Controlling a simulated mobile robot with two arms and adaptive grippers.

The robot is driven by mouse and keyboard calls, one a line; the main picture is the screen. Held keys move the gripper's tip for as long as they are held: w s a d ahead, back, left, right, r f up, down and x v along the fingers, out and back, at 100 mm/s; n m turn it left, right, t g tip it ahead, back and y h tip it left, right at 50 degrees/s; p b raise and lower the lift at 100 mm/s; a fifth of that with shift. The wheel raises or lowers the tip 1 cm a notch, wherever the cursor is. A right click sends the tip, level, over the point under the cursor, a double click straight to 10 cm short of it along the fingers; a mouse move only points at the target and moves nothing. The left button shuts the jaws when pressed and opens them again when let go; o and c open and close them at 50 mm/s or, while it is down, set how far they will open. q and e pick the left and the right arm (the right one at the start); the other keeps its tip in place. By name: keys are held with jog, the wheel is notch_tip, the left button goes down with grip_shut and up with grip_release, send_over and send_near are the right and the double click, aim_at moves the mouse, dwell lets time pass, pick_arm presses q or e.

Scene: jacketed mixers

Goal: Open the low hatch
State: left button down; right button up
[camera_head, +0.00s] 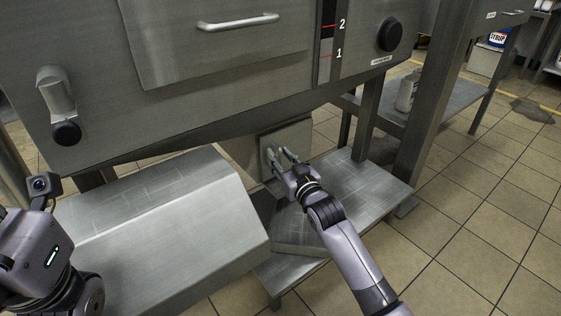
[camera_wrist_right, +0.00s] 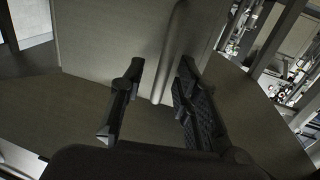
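The low hatch (camera_head: 292,133) is a small grey metal panel under the big machine body, partly hidden behind my right gripper. In the right wrist view the hatch (camera_wrist_right: 105,45) fills the upper middle, with a rounded upright handle bar (camera_wrist_right: 172,50) on it. My right gripper (camera_head: 279,160) is at the hatch front. In the wrist view its fingers (camera_wrist_right: 156,100) are spread apart, and the lower end of the bar shows between them. I cannot tell whether they touch the bar. Of my left arm only the wrist part shows at the lower left; its fingers are out of frame.
Above the hatch hangs the machine body with a handled upper panel (camera_head: 225,50), a black knob (camera_head: 390,34) and a lever (camera_head: 57,95). A sloped metal cover (camera_head: 160,215) stands left of my right arm. A low metal shelf (camera_head: 365,190) lies right. Tiled floor is open farther right.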

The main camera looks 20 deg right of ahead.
jog(key=shift+w, duration=0.1)
jog(key=shift+c, duration=0.4)
grip_shut()
jog(key=shift+r, duration=0.15)
dwell(0.4)
